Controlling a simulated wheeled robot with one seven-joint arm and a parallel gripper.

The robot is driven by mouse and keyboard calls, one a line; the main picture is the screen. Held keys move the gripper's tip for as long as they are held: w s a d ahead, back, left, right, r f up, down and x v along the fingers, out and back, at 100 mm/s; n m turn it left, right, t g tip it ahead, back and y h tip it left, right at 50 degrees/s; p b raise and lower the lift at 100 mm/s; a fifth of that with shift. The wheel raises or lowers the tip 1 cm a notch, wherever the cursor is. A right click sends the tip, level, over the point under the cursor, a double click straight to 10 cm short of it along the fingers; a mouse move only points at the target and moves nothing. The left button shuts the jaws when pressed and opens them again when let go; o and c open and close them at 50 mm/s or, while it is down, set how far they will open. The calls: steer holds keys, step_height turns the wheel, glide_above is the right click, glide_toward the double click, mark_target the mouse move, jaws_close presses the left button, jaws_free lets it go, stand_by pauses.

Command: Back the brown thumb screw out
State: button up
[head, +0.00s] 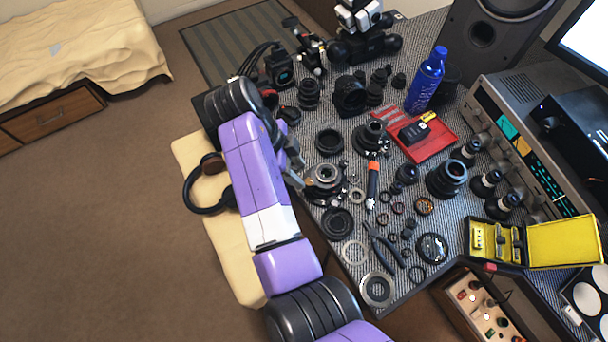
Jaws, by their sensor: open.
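My purple and white arm reaches in from the bottom, and my gripper (298,182) is at the near-left edge of the desk. Its grey fingers are open and lie beside the left side of a partly stripped lens body (325,174), which rests upright on the patterned desk mat. I cannot tell whether the fingers touch the lens. I cannot make out the brown thumb screw; it is too small to see or hidden by my gripper or arm.
Lens barrels, rings and small parts crowd the desk (335,276). An orange-handled screwdriver (372,183), pliers (385,246) and a red tray (432,147) lie right of the lens. A blue bottle (427,80) stands behind. Headphones (200,198) lie left of my arm.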

mark_target(307, 182)
steer(key=shift+x, duration=2.25)
jaws_close()
